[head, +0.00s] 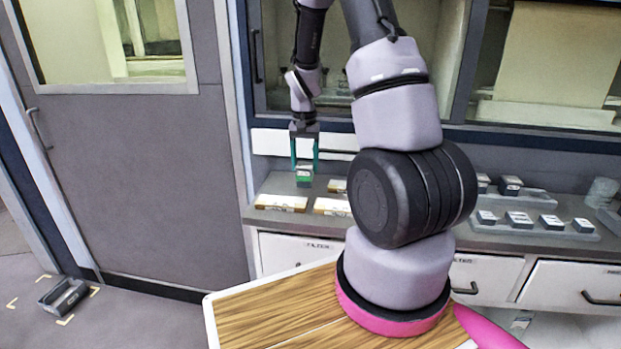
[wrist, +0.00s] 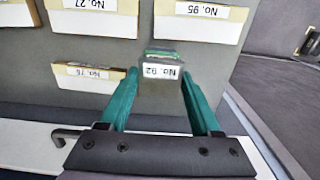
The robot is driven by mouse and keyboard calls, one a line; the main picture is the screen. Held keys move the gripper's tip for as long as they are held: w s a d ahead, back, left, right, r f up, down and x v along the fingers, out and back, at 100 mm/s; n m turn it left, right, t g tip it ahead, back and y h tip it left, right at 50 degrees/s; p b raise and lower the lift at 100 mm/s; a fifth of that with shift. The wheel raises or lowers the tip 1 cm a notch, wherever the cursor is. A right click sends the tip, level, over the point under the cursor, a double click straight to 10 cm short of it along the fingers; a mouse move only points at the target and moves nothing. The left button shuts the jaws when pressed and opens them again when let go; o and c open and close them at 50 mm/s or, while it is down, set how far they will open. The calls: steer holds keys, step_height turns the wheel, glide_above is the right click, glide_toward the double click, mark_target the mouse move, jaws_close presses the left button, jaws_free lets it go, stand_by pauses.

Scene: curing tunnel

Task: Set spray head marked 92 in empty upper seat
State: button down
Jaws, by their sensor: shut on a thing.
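My gripper (head: 304,158) is at the end of my raised arm, left of centre in the head view, above the counter. Its two teal fingers are shut on a small grey block with a green part, the spray head marked 92 (wrist: 161,71). Its white label reads "No. 92", upside down in the wrist view. The spray head (head: 304,179) also shows between the fingers in the head view. Whether it touches the counter is unclear. I cannot make out an empty upper seat in either view.
Labelled trays No. 95 (wrist: 200,24), No. 27 (wrist: 92,20) and No. 76 (wrist: 88,80) lie on the counter around the gripper. Several grey blocks stand on trays (head: 553,232) at right. A dark open holder (head: 62,298) sits on the floor between yellow corner marks.

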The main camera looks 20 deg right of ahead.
mark_target(305, 175)
step_height(305, 175, down, 4)
steer(key=shift+f, duration=0.15)
stand_by(0.3)
steer(key=c, duration=0.5)
jaws_free()
steer(key=shift+f, duration=0.1)
steer(key=o, duration=0.4)
